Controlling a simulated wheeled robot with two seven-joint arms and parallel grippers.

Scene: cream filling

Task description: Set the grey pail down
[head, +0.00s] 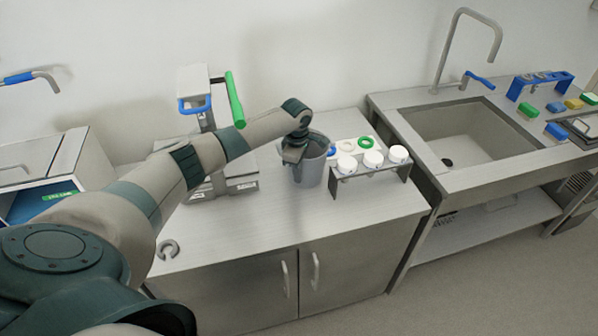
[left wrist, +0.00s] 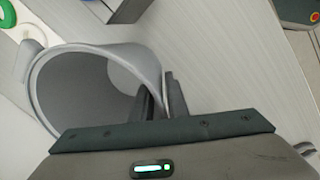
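The grey pail (head: 312,170) is upright at the middle of the counter, beside the small rack. I cannot tell if its base touches the counter. My left gripper (head: 292,155) is at the pail's left rim. In the left wrist view the pail (left wrist: 85,88) shows its open mouth and looks empty. There the fingers of the left gripper (left wrist: 158,100) straddle the pail's wall, one inside and one outside, and look closed on it. The fingertips are partly hidden. My right gripper is not in view.
A rack (head: 375,178) with white-lidded jars stands just right of the pail. A device with a green handle (head: 234,99) stands behind my arm at left. A grey ring-shaped piece (head: 168,249) lies near the front left. The counter front (head: 270,222) is clear. A sink (head: 462,135) is at right.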

